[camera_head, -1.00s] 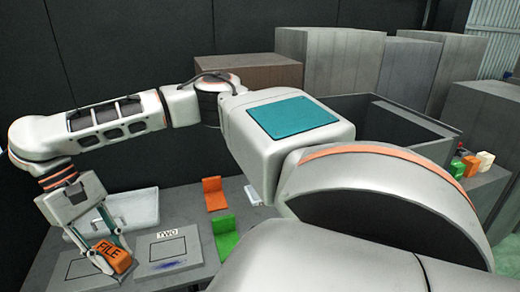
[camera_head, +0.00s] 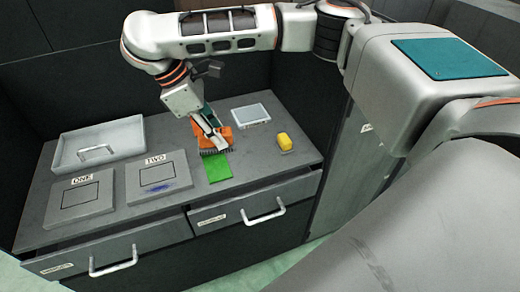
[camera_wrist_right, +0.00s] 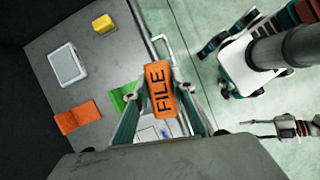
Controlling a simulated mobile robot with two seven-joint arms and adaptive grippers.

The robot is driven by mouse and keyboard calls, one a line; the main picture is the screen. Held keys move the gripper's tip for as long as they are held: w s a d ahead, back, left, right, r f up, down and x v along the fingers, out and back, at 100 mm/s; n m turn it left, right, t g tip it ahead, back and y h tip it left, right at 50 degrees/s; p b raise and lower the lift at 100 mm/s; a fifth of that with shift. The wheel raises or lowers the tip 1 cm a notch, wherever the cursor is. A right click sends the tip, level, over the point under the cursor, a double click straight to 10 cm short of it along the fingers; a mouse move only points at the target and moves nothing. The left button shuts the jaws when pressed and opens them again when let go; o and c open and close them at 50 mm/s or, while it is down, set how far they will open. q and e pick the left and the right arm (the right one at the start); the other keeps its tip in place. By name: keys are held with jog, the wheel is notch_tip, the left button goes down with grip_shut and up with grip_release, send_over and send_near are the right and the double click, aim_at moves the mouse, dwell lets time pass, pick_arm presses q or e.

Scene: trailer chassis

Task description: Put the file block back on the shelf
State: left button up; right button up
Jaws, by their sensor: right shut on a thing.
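My right gripper (camera_head: 209,137) is over the grey worktop, above the green bracket (camera_head: 218,167). In the right wrist view it (camera_wrist_right: 160,87) is shut on the orange file block (camera_wrist_right: 160,90), whose black FILE lettering faces the camera. In the head view the block is hard to separate from the orange behind the fingers. An orange bracket (camera_wrist_right: 77,117) lies beside the green one in the wrist view. What looks like my left gripper (camera_wrist_right: 255,124) shows at the wrist view's right; its jaws are too small to read. I cannot identify the shelf with certainty.
A yellow block (camera_head: 284,142) and a white-framed flat panel (camera_head: 251,113) stand on the right of the worktop. Plates marked ONE (camera_head: 82,197) and TWO (camera_head: 158,179) and a grey tray (camera_head: 100,141) are left. Drawer handles (camera_head: 263,214) stick out in front.

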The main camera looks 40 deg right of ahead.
jog(key=w+d+f+n+t+y+b, duration=0.1)
jog(key=w+d+n+t+y, duration=0.15)
jog(key=w+d+n, duration=0.45)
jog(key=w+d+n+t+y, duration=0.15)
jog(key=d+n+t, duration=0.25)
jog(key=d+n, duration=0.7)
jog(key=f, duration=0.5)
jog(key=a+f+n+p, duration=0.1)
jog(key=f, duration=0.4)
jog(key=f+n+h, duration=0.1)
jog(key=f, duration=0.4)
jog(key=shift+w+a+p, duration=0.15)
jog(key=shift+a+p, duration=0.2)
jog(key=shift+p, duration=0.05)
jog(key=shift+f, duration=2.65)
pick_arm(q)
jog(key=shift+s+a+r, duration=0.1)
